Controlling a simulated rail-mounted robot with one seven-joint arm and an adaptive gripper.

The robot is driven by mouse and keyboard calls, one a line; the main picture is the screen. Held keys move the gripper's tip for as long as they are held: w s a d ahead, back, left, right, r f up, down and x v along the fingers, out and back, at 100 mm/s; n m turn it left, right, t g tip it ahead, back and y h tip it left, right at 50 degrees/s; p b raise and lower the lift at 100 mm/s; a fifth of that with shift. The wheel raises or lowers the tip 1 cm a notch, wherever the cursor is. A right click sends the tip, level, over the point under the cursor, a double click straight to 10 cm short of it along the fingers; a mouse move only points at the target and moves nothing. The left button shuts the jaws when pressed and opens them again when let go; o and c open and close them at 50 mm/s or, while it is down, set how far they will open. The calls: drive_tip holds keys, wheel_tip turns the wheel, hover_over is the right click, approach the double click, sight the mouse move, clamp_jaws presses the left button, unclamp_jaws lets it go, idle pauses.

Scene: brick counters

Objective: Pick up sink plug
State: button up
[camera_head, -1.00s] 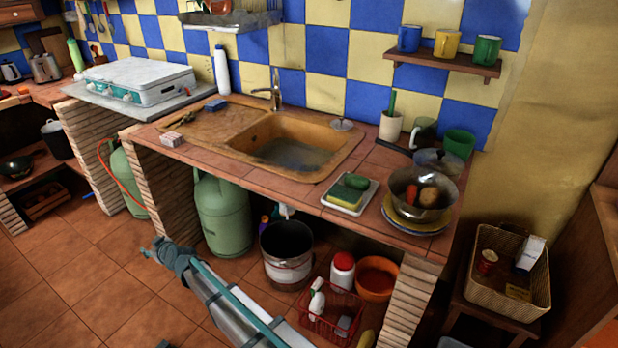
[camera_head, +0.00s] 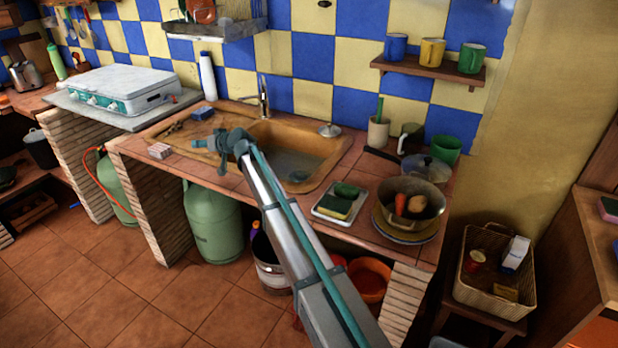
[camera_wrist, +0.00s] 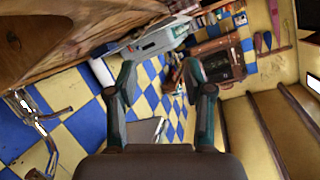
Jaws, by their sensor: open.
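A round grey metal piece with a small knob, which looks like the sink plug (camera_head: 329,130), lies on the back right corner of the brown sink (camera_head: 318,160). My gripper (camera_head: 222,146) is over the left part of the sink, to the left of the plug and apart from it. In the wrist view my gripper (camera_wrist: 161,78) shows two spread fingers with nothing between them. I cannot make out the plug in the wrist view. My arm covers part of the sink's front edge.
The tap (camera_head: 264,98) stands at the sink's back edge. A blue sponge (camera_head: 203,112) lies on the left rim. A tray with sponges (camera_head: 339,202) and a metal pot (camera_head: 425,204) stand on the counter at right. A cup (camera_head: 378,132) stands right of the plug.

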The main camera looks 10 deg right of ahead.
drive_tip(key=w+d+f+m+g+h+p, duration=0.1)
drive_tip(key=w+d+f+h, duration=0.1)
drive_tip(key=d+f, duration=0.35)
drive_tip(key=w+d+f+g+h+p, duration=0.1)
drive_tip(key=d+f+g+h, duration=0.1)
drive_tip(key=d, duration=0.7)
drive_tip(key=m+g+h+p, duration=0.2)
drive_tip(key=m+g+h, duration=0.1)
drive_tip(key=h, duration=0.3)
approach(300, 174)
drive_tip(key=p+x, duration=0.2)
drive_tip(key=x, duration=0.8)
drive_tip(key=shift+w+d+f, duration=0.1)
drive_tip(key=shift+f, duration=0.05)
clamp_jaws()
